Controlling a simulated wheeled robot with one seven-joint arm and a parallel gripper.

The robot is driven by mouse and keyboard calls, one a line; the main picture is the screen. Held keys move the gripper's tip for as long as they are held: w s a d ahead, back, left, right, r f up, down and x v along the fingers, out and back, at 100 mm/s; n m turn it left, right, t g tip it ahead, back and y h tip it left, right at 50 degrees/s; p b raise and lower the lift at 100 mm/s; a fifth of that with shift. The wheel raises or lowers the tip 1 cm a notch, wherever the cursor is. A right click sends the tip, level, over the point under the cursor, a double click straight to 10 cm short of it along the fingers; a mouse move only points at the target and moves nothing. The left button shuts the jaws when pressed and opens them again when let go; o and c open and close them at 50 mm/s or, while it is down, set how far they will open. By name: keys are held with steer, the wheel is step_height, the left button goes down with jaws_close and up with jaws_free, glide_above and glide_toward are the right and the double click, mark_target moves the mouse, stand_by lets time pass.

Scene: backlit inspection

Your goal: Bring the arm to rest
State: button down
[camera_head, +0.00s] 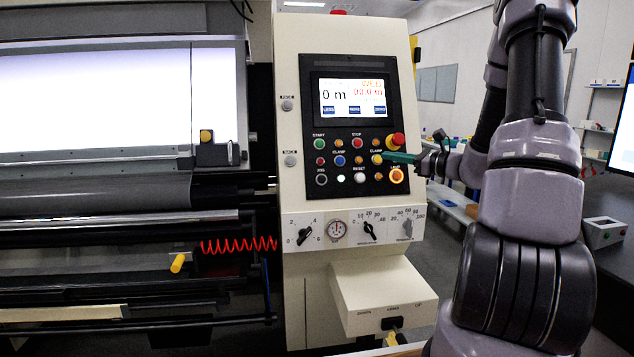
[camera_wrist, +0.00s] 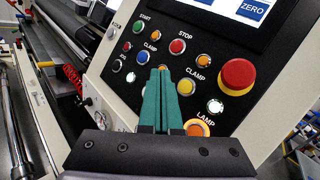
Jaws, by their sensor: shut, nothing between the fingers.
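My gripper (camera_head: 386,156) shows in the head view at the right side of the control panel (camera_head: 318,185), its green fingers pointing left at the yellow button (camera_head: 377,159) under a CLAMP label. In the wrist view the two green fingers of my gripper (camera_wrist: 160,72) lie side by side, shut and empty. The tips overlap a yellow-orange button in that view. I cannot tell whether they touch it. My grey and black arm (camera_head: 530,150) is stretched out on the right of the head view.
A red emergency button (camera_head: 397,139) and a lit orange LAMP button (camera_head: 396,175) are close to the fingers. Below are dials (camera_head: 369,230) and a protruding cream box (camera_head: 385,296). A roller machine with a bright sheet (camera_head: 90,100) stands left. A dark table (camera_head: 618,265) is at right.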

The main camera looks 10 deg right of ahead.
steer(key=s+a+r+n+g+h, duration=0.1)
steer(key=s+a+r+n+g, duration=0.2)
steer(key=s+a+n+g, duration=0.4)
steer(key=s+a+r+n+g+h, duration=0.1)
steer(key=s+a+r+n+g, duration=0.15)
steer(key=s+a+n, duration=0.45)
steer(key=s+d+r+n+t+h, duration=0.1)
steer(key=s+r+n+h, duration=0.1)
steer(key=s, duration=0.5)
steer(key=s+d+r+n+t+h, duration=0.2)
steer(key=s+r+n+h, duration=0.1)
steer(key=s+n+h, duration=0.2)
steer(key=shift+s+d+h, duration=0.15)
steer(key=shift+s+h, duration=0.25)
steer(key=shift+s, duration=0.7)
